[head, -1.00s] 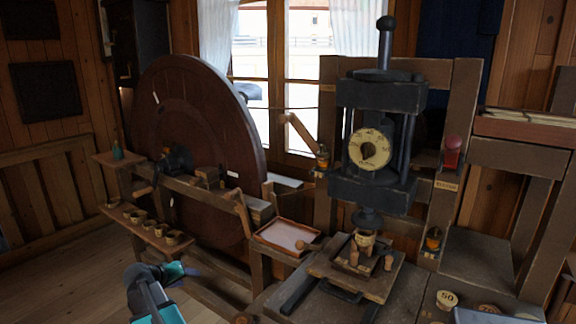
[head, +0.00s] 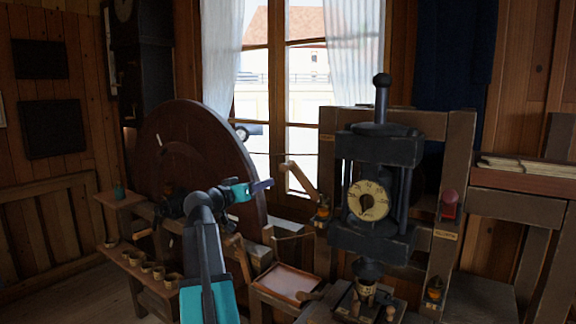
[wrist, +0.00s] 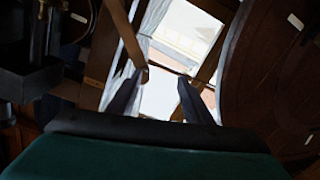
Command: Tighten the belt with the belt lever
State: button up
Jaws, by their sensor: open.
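A pale wooden lever (head: 301,181), which looks like the belt lever, leans up and to the left beside the press, in front of the window. My gripper (head: 262,185) is open and empty, just left of the lever's upper end in the head view. In the wrist view my gripper (wrist: 160,80) has its fingers spread. The wooden lever (wrist: 124,36) comes down from the top there, with its end near the left fingertip. I cannot tell whether they touch. The large dark wheel (head: 190,145) stands behind my arm. The belt itself is not clear.
The black press with a round dial (head: 368,200) stands right of the lever. A shallow tray (head: 286,281) lies below. A shelf with several small cups (head: 147,268) is at the left. The wheel also fills the right of the wrist view (wrist: 270,90).

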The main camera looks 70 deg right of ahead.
aim_at(289, 166)
jog(key=shift+m+g, duration=0.3)
jog(key=shift+m, duration=0.1)
jog(key=s+r, duration=0.2)
jog(key=r, duration=0.1)
jog(key=shift+s+d+r, duration=0.15)
jog(key=shift+d+r, duration=0.05)
jog(key=shift+r, duration=0.1)
jog(key=shift+d, duration=0.1)
jog(key=p+x, duration=0.1)
jog(key=x, duration=0.3)
jog(key=p+x, duration=0.2)
jog(key=x, duration=0.2)
jog(key=p+x, duration=0.2)
jog(key=x, duration=0.2)
jog(key=shift+d+r, duration=0.1)
jog(key=shift+r, duration=0.2)
jog(key=shift+s+d+f, duration=0.15)
jog(key=shift+s+d, duration=0.05)
jog(key=shift+d, duration=0.5)
